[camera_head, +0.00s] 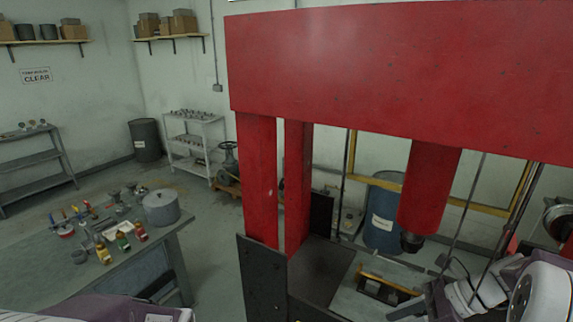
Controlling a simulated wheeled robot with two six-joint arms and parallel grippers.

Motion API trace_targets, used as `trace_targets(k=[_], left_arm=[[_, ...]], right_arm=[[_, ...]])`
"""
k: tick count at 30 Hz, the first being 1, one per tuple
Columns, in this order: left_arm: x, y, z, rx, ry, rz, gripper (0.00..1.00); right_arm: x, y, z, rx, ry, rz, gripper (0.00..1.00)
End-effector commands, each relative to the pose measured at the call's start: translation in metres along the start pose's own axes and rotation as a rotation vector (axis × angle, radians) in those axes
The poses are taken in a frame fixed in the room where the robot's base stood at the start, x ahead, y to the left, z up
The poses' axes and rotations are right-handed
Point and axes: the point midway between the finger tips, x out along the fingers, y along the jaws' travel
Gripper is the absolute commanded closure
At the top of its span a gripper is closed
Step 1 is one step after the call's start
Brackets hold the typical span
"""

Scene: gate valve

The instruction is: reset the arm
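A large red press frame (400,75) fills the right half of the view, with a dark bed (325,268) at its base and a red cylinder (430,185) hanging under its crossbeam. My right arm comes in at the bottom right, white and grey. Its gripper (412,309) is low by the press bed at the bottom edge; its fingers are partly cut off and I cannot tell whether they are open or shut. A purple and white part of my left arm shows at the bottom left; its gripper is out of view. A grey gate valve (228,160) stands on the floor behind.
A workbench (150,255) at left bears a grey pot (161,207), small bottles (122,240) and tools. A blue barrel (383,215) stands behind the press. A white shelf rack (192,140) and a dark bin (145,140) stand by the walls. The floor between bench and press is clear.

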Motion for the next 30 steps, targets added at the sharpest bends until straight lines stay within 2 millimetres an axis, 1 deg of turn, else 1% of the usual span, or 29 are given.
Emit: trace_targets(k=[1,5,6,8,10,11,12,14,15,17,18,20,21,24,26,27,30], left_arm=[[0.012,0.000,0.001,0.000,0.000,0.000,0.64],[0.029,-0.001,0.003,0.000,0.000,0.000,0.64],[0.035,-0.001,0.004,0.000,0.000,0.000,0.64],[0.044,-0.001,0.005,0.000,0.000,0.000,0.64],[0.055,-0.001,0.006,0.000,0.000,0.000,0.64],[0.060,-0.001,0.006,0.000,0.000,0.000,0.64],[0.067,-0.001,0.007,0.000,0.000,0.000,0.64],[0.079,-0.002,0.008,0.000,0.000,0.000,0.64],[0.086,-0.002,0.009,0.000,0.000,0.000,0.64],[0.098,-0.002,0.010,0.000,0.000,0.000,0.64],[0.105,-0.002,0.011,0.000,0.000,0.000,0.64],[0.109,-0.002,0.011,0.000,-0.001,0.000,0.64],[0.108,-0.002,0.011,0.000,-0.001,0.000,0.64],[0.103,-0.002,0.011,0.000,0.000,0.000,0.64],[0.103,-0.002,0.011,0.000,0.000,0.000,0.64],[0.103,-0.002,0.011,0.000,0.000,0.000,0.64],[0.103,-0.002,0.011,0.000,0.000,0.000,0.64]], right_arm=[[0.016,0.004,0.002,-0.031,0.010,0.027,0.62],[0.051,0.025,0.008,-0.112,0.051,0.112,0.62],[0.064,0.033,0.007,-0.143,0.075,0.141,0.62],[0.083,0.045,0.003,-0.202,0.116,0.180,0.62],[0.105,0.060,-0.007,-0.294,0.176,0.227,0.62],[0.114,0.066,-0.012,-0.342,0.203,0.245,0.62],[0.127,0.074,-0.021,-0.415,0.244,0.271,0.62],[0.145,0.086,-0.039,-0.550,0.312,0.311,0.62],[0.156,0.093,-0.052,-0.660,0.360,0.339,0.62],[0.172,0.101,-0.077,-0.863,0.439,0.386,0.62],[0.181,0.103,-0.095,-1.026,0.495,0.418,0.62],[0.186,0.101,-0.115,-1.263,0.565,0.462,0.62],[0.184,0.097,-0.124,-1.401,0.603,0.485,0.62],[0.178,0.081,-0.138,-1.670,0.671,0.526,0.62],[0.178,0.070,-0.139,-1.794,0.697,0.536,0.62],[0.178,0.062,-0.137,-1.859,0.712,0.534,0.62],[0.178,0.056,-0.133,-1.934,0.720,0.537,0.62]])
